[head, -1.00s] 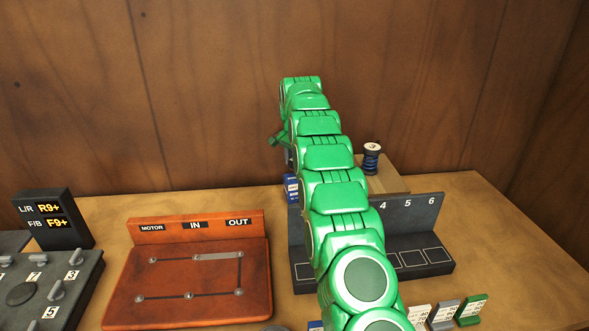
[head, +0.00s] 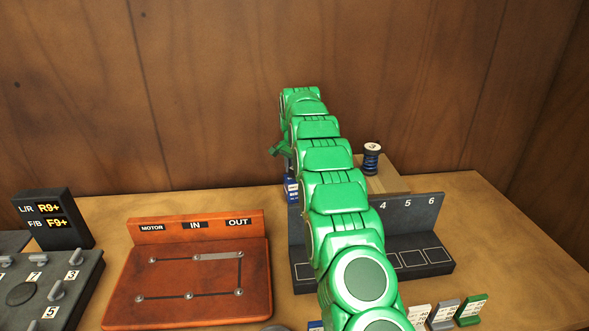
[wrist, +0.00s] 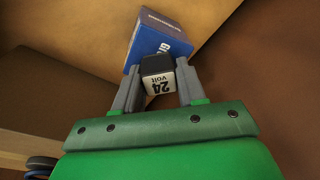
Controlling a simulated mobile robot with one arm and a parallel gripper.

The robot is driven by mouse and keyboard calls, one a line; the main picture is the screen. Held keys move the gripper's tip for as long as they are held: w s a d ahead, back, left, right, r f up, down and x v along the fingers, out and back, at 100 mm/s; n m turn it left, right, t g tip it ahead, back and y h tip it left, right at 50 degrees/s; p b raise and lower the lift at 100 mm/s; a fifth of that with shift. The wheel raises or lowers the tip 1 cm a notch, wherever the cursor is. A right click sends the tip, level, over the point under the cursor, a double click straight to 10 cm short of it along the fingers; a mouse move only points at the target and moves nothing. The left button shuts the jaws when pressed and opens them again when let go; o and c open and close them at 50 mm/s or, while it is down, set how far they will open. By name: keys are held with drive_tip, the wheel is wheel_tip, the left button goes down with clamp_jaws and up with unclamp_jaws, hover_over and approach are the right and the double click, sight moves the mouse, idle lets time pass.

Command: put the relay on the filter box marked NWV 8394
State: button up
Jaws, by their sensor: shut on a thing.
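My gripper (wrist: 159,82) is shut on a small black relay (wrist: 157,65) with a white label reading "24 Volt", upside down in the wrist view. Just beyond the fingertips is a blue box (wrist: 155,38) with white lettering starting "GI"; no NWV 8394 marking can be read on it. The relay overlaps the box in the picture, and I cannot tell whether they touch. In the head view a blue box (head: 291,189) shows partly beside my green arm, below the arm's far end. The arm hides the relay and fingertips there.
A brown block (head: 392,183) with a dark blue spool (head: 371,158) on it stands right of the arm. A dark rack (head: 425,240) numbered 4, 5, 6 is in front. An orange-brown motor board (head: 195,270) and a dark control panel (head: 55,290) are left. Small cards (head: 470,310) stand at front right.

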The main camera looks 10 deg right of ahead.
sight(294, 170)
drive_tip(key=o, duration=1.1)
drive_tip(key=shift+c, duration=0.2)
wheel_tip(294, 170, up, 12)
drive_tip(key=s, duration=0.1)
drive_tip(key=shift+s, duration=0.25)
drive_tip(key=shift+a+r, duration=0.1)
